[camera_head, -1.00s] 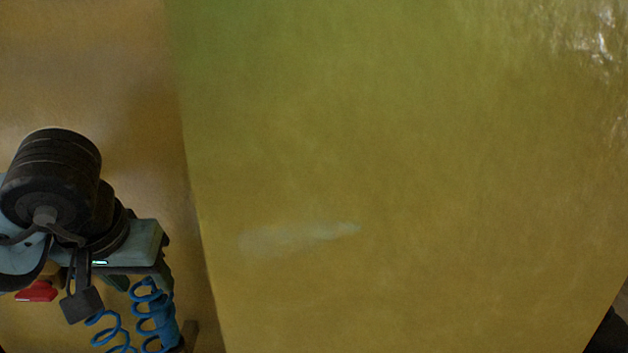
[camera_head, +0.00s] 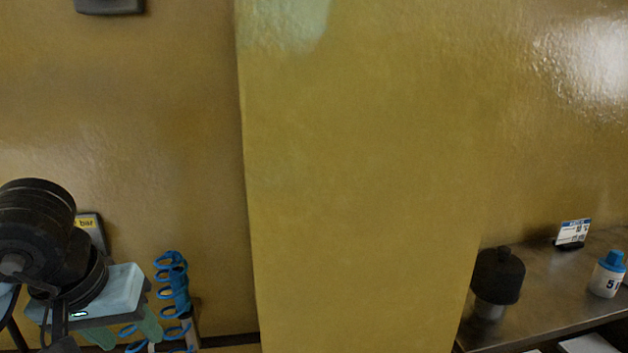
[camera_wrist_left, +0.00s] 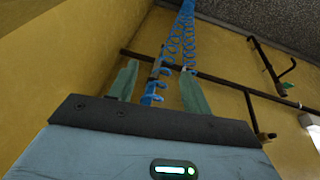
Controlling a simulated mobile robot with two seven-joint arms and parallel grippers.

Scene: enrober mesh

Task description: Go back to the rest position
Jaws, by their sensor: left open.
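My left gripper (camera_head: 125,331) is at the lower left of the head view, with a pale blue body and green fingers. In the left wrist view its two green fingers (camera_wrist_left: 158,82) stand apart with nothing held between them. A blue coiled hose (camera_head: 172,285) hangs just right of the gripper in the head view. In the wrist view the hose (camera_wrist_left: 176,42) shows between and beyond the fingers; I cannot tell whether they touch it. My right gripper is not in view.
A yellow pillar (camera_head: 365,190) fills the middle of the head view. To its right, a metal counter (camera_head: 545,305) holds a black-topped object (camera_head: 498,277), a small sign (camera_head: 572,233) and a white bottle with blue cap (camera_head: 607,275). Dark pipes (camera_wrist_left: 215,80) run along the wall.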

